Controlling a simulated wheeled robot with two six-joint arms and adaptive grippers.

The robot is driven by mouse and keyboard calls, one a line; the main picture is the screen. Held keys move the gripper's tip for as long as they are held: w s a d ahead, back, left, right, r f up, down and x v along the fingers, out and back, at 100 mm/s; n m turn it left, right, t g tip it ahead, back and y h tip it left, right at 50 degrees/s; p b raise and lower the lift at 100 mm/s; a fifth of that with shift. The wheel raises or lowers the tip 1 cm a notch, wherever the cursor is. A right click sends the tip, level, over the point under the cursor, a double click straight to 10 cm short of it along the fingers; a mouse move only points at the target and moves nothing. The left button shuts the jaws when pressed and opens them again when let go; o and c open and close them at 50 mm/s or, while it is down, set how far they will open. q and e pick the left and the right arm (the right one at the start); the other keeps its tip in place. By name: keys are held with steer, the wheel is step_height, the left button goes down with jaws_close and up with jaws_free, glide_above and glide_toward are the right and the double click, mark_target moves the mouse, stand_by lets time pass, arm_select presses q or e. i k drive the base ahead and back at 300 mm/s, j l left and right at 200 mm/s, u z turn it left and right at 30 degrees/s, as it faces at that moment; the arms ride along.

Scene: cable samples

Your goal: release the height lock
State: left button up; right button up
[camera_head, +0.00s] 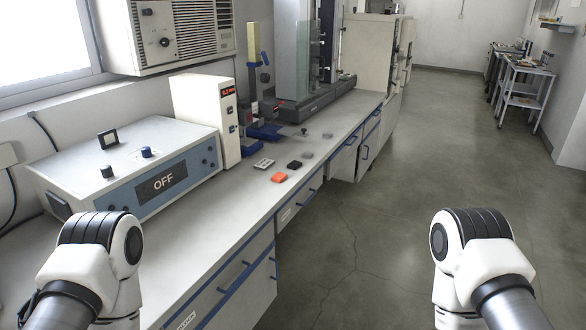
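No part can be told for certain as the height lock at this size. A stand with a blue base (266,131) and a tall yellow-topped column (253,45) stands on the bench, with small blue parts on its side. Behind it is a testing machine (312,92) with dark columns and a clear shield. My left and right arms show only as white and black joints at the lower left and lower right. Neither gripper is in view.
A blue-fronted box (130,165) reading OFF and a cream unit (206,112) with a red display stand on the bench (215,222). An orange block (279,178), a black block (294,165) and a grey keyed item (264,164) lie near its edge.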

mark_target(262, 53)
steer(key=i+l+u, duration=0.15)
steer(key=i+l, duration=0.2)
steer(key=i+l+u, duration=0.1)
steer(key=i+l, duration=0.3)
steer(key=i+l+u, duration=0.15)
steer(key=i+l, duration=0.25)
steer(key=i+l+u, duration=0.1)
steer(key=i+l, duration=0.3)
steer(key=i+l+u, duration=0.15)
steer(key=i+l, duration=0.2)
steer(key=l, duration=0.25)
steer(key=i+l+u, duration=0.1)
steer(key=i+l, duration=0.2)
steer(key=l, duration=0.2)
steer(key=i+l+u, duration=0.15)
steer(key=i+l, duration=0.15)
steer(key=l, duration=0.25)
steer(key=i+l+u, duration=0.1)
steer(key=i+l, duration=0.15)
steer(key=l, duration=0.35)
